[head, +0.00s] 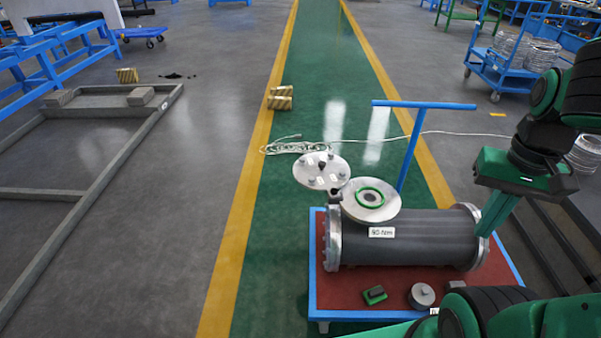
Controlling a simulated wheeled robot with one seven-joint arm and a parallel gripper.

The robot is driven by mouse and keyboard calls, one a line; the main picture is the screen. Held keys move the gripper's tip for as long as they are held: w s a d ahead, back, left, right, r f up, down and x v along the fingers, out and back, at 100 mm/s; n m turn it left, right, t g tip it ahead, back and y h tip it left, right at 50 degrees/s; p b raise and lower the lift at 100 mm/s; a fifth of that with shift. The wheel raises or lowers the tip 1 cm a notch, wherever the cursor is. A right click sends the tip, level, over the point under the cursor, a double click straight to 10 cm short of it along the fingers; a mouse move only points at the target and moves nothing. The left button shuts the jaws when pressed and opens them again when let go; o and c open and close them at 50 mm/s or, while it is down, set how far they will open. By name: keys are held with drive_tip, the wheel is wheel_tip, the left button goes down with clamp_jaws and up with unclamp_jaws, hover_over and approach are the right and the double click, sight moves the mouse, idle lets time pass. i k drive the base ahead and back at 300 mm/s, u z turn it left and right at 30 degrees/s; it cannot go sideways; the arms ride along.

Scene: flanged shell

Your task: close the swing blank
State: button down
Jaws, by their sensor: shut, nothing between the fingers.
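The dark grey flanged shell (410,240) lies on its side on a cart, with a pale flange at each end. On its top left is a round pale flange (390,211) with a green ring (371,187) around a dark centre. The swing blank appears to be the pale disc (312,181) with several studs or bolts and a dark knob. It is swung out to the left of the ringed flange, which is uncovered. A dark pivot-like piece (335,196) is between them. My gripper (484,233) is shut and empty, pointing down by the shell's right end, apart from the blank.
The cart (335,302) has a red deck and a tall blue T-handle (412,150) behind the shell. A green-black block (375,295) and a grey round piece (422,296) lie on its front. A white cable (290,147) lies behind.

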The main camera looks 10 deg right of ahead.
sight(326, 170)
drive_tip(key=u, duration=1.9)
drive_tip(key=k, duration=0.75)
drive_tip(key=z, duration=0.65)
drive_tip(key=i, duration=1)
